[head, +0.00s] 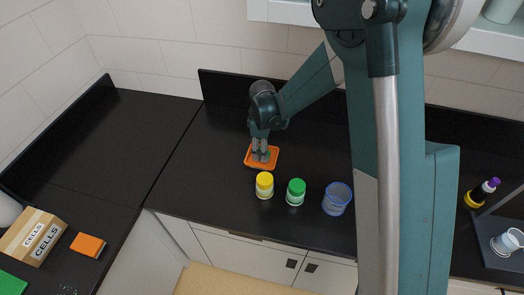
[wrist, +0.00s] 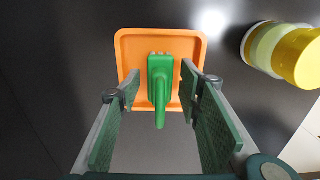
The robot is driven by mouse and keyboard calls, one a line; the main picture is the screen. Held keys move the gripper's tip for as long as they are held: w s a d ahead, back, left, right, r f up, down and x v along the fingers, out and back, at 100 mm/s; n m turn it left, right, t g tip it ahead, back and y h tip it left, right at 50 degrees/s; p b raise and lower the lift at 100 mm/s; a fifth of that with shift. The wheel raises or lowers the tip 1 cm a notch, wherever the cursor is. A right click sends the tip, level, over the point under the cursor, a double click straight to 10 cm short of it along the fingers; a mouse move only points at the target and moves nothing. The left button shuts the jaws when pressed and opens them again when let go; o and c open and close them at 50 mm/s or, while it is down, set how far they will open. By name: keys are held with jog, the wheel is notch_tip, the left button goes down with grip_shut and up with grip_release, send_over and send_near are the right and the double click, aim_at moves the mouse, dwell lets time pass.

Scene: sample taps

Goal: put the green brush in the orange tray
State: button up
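The orange tray (wrist: 128,45) lies flat on the black counter; it also shows in the head view (head: 262,164). The green brush (wrist: 160,88) is over the tray's floor in the wrist view, its head toward the tray's middle and its handle pointing toward me past the near rim. It appears to rest in the tray, though exact contact is hard to tell. My gripper (wrist: 160,92) is above the tray, with a finger on each side of the brush and visible gaps between. In the head view my gripper (head: 261,153) hides the brush.
A yellow-lidded jar (head: 264,185) stands just in front of the tray, with a green-lidded jar (head: 296,191) and a blue mesh cup (head: 337,198) to its right. An orange block (head: 88,245) and a cells box (head: 33,236) are at left. The counter left of the tray is clear.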

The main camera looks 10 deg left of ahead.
notch_tip(320, 180, up, 12)
jog(key=shift+f, duration=0.1)
dwell(0.5)
dwell(0.6)
jog(key=shift+d, duration=0.1)
jog(key=shift+d+r, duration=0.2)
jog(key=shift+r, duration=0.1)
jog(key=s+d+r+m+t, duration=0.1)
jog(key=s+d+r+m, duration=0.3)
jog(key=d+r, duration=0.5)
jog(key=s+d+r+m+t, duration=0.2)
jog(key=s+d+r+m, duration=0.3)
jog(key=d, duration=0.7)
jog(key=s+d+r+m+t, duration=0.3)
jog(key=s+d+m, duration=0.6)
jog(key=s+d, duration=0.8)
jog(key=shift+d+r+t, duration=0.15)
jog(key=shift+d+t, duration=0.45)
jog(key=shift+d, duration=0.1)
